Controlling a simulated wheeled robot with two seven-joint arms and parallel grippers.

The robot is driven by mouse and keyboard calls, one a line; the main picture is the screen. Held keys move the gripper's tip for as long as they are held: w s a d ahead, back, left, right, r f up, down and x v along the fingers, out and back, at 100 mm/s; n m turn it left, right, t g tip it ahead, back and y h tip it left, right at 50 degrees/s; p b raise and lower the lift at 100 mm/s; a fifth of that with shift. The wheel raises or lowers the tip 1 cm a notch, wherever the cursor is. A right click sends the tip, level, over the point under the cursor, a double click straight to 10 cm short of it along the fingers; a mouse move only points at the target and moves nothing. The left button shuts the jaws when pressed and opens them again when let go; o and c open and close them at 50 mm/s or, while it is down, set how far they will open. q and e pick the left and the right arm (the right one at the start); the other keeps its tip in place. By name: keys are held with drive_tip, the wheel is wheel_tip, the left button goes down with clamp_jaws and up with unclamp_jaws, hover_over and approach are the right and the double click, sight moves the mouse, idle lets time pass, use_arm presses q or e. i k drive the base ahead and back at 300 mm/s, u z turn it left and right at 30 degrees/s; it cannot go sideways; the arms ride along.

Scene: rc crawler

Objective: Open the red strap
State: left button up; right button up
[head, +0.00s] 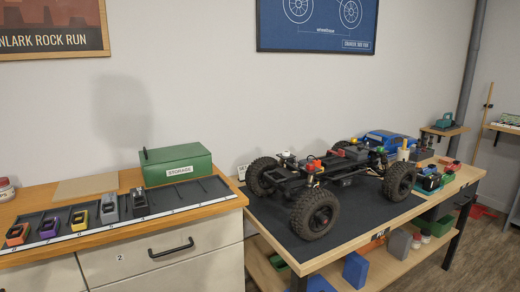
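An RC crawler chassis (345,172) with big black tyres stands on a dark mat (273,220) on the wooden workbench at the right. Neither of my grippers is in view.
A green storage box (176,166) stands on the left cabinet, behind a dark tray (160,200) holding several small coloured blocks. A blue car body (388,139) lies behind the chassis. Bins of parts (430,183) crowd the bench's right end. The mat's front is clear.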

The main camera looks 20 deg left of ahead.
sight(340, 154)
drive_tip(key=z, duration=1.2)
drive_tip(key=i, duration=1.3)
drive_tip(key=u, duration=1.45)
